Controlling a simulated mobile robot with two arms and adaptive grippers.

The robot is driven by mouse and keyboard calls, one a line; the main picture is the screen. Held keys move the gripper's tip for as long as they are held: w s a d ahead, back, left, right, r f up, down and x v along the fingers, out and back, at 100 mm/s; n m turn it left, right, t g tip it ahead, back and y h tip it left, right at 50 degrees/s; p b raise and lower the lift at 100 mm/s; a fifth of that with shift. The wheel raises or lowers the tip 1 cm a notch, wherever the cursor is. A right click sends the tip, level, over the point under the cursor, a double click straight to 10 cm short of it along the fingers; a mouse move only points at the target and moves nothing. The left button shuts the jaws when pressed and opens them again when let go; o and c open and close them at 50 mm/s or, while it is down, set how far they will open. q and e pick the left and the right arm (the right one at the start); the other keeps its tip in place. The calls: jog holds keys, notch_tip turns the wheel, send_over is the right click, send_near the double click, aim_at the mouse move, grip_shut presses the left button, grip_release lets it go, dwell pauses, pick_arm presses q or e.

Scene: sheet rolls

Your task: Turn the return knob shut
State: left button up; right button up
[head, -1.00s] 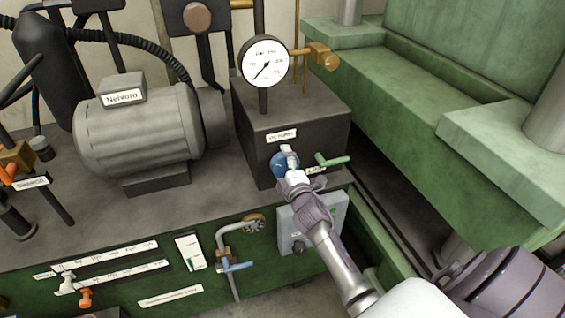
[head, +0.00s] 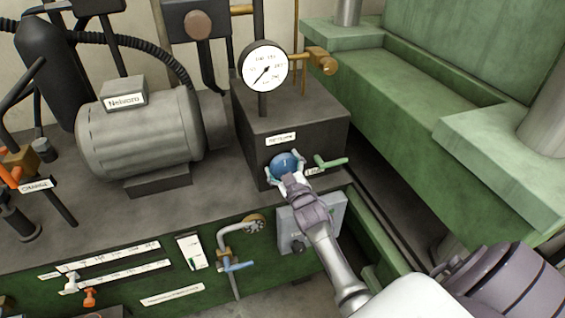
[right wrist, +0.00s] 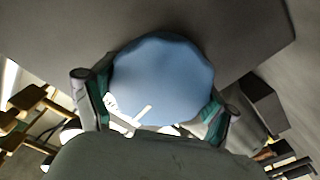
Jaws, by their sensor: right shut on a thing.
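The blue round knob (head: 285,164) sits on the front of the dark grey block (head: 318,139), below a small white label. It fills the middle of the right wrist view (right wrist: 161,78), with a white mark low on its face. My right gripper (head: 286,171) is shut on the knob, one finger on each side of it. The green-lined fingers also show in the right wrist view (right wrist: 160,107). My left gripper is not in view.
A green lever (head: 331,162) sticks out just right of the knob. A pressure gauge (head: 265,67) stands above the block. A grey box (head: 325,216) is under my right forearm. A green press frame (head: 420,95) rises at the right, and a grey motor (head: 140,130) stands left.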

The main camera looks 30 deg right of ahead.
jog(key=shift+f+m, duration=0.1)
jog(key=shift+m, duration=0.5)
jog(key=o, duration=0.9)
jog(key=shift+o, duration=0.2)
jog(key=v, duration=1.2)
